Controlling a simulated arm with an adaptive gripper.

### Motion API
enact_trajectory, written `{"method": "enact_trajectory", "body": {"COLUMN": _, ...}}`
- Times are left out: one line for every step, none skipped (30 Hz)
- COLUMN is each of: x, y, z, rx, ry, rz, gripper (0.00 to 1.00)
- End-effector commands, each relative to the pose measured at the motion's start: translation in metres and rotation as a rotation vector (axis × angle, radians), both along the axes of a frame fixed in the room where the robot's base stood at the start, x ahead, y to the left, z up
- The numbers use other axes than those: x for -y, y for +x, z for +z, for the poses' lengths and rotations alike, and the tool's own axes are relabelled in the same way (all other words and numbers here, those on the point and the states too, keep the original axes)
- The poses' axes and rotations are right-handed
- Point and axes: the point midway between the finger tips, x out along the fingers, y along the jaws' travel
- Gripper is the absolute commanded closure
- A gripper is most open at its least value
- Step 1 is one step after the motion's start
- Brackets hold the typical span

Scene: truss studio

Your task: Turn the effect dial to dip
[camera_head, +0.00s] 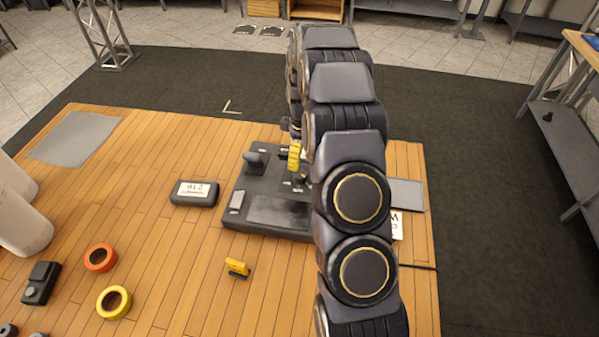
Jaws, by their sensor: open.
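The dark control console (277,208) lies on the wooden table, with a dark lever or knob (254,160) at its left back and a yellow handle-like part (294,156) near its middle back. A small knob-like part (300,178) shows beside my arm; I cannot tell whether it is the effect dial, and no dip label can be read. My gripper (291,128) is open over the back of the console, mostly hidden by my arm. I cannot tell whether it touches anything. My arm also hides the console's right side.
A dark box with a white label (194,193) stands left of the console. A yellow clip-like object (237,268), an orange ring (100,257) and a yellow ring (114,302) lie in front. A grey sheet (74,138) lies at back left. The wood between is clear.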

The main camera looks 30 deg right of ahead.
Motion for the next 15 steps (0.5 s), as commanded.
{"method": "enact_trajectory", "body": {"x": 0.001, "y": 0.000, "z": -0.003, "rx": -0.001, "ry": 0.000, "rz": 0.001, "gripper": 0.33}}
{"method": "enact_trajectory", "body": {"x": 0.001, "y": 0.000, "z": -0.005, "rx": -0.001, "ry": 0.000, "rz": 0.002, "gripper": 0.33}}
{"method": "enact_trajectory", "body": {"x": 0.000, "y": 0.000, "z": -0.008, "rx": -0.002, "ry": 0.001, "rz": 0.002, "gripper": 0.33}}
{"method": "enact_trajectory", "body": {"x": 0.000, "y": 0.000, "z": -0.010, "rx": -0.003, "ry": 0.001, "rz": 0.001, "gripper": 0.33}}
{"method": "enact_trajectory", "body": {"x": 0.000, "y": -0.001, "z": -0.014, "rx": -0.003, "ry": 0.001, "rz": 0.001, "gripper": 0.33}}
{"method": "enact_trajectory", "body": {"x": 0.000, "y": -0.001, "z": -0.019, "rx": -0.005, "ry": 0.002, "rz": 0.001, "gripper": 0.33}}
{"method": "enact_trajectory", "body": {"x": 0.000, "y": -0.001, "z": -0.023, "rx": -0.004, "ry": 0.002, "rz": 0.001, "gripper": 0.33}}
{"method": "enact_trajectory", "body": {"x": 0.000, "y": -0.001, "z": -0.028, "rx": -0.003, "ry": 0.001, "rz": 0.001, "gripper": 0.33}}
{"method": "enact_trajectory", "body": {"x": 0.000, "y": 0.000, "z": -0.034, "rx": -0.003, "ry": 0.001, "rz": 0.001, "gripper": 0.33}}
{"method": "enact_trajectory", "body": {"x": 0.000, "y": 0.000, "z": -0.038, "rx": -0.003, "ry": 0.001, "rz": 0.001, "gripper": 0.33}}
{"method": "enact_trajectory", "body": {"x": 0.000, "y": -0.001, "z": -0.043, "rx": -0.004, "ry": 0.001, "rz": 0.001, "gripper": 0.33}}
{"method": "enact_trajectory", "body": {"x": 0.000, "y": -0.001, "z": -0.050, "rx": -0.005, "ry": 0.002, "rz": 0.001, "gripper": 0.33}}
{"method": "enact_trajectory", "body": {"x": 0.000, "y": -0.001, "z": -0.055, "rx": -0.005, "ry": 0.002, "rz": 0.001, "gripper": 0.33}}
{"method": "enact_trajectory", "body": {"x": 0.000, "y": -0.001, "z": -0.060, "rx": -0.005, "ry": 0.002, "rz": 0.001, "gripper": 0.33}}
{"method": "enact_trajectory", "body": {"x": 0.000, "y": -0.001, "z": -0.066, "rx": -0.004, "ry": 0.001, "rz": 0.001, "gripper": 0.33}}
